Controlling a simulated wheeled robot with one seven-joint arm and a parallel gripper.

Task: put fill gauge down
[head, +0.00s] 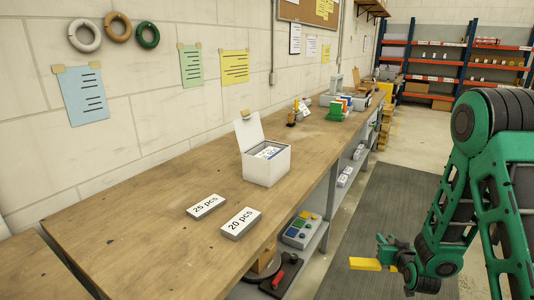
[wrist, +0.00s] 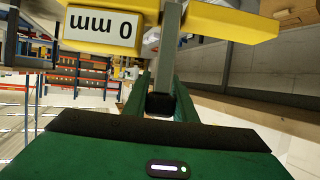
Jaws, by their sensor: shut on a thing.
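The fill gauge (head: 364,264) is a flat yellow piece at the lower right of the head view. My green gripper (head: 387,258) is shut on it and holds it out over the aisle, clear of the workbench. In the wrist view the gauge (wrist: 232,24) is yellow, with a white "0 mm" label (wrist: 102,28) that reads upside down. The wooden workbench (head: 140,245) lies left of my gripper.
On the bench stand an open white box (head: 266,168) with printed sheets, a "25 pcs" block (head: 206,207) and a "20 pcs" block (head: 241,223). A lower shelf holds a tray with coloured buttons (head: 301,230). The bench's front left is bare. A dark mat (head: 372,215) covers the aisle.

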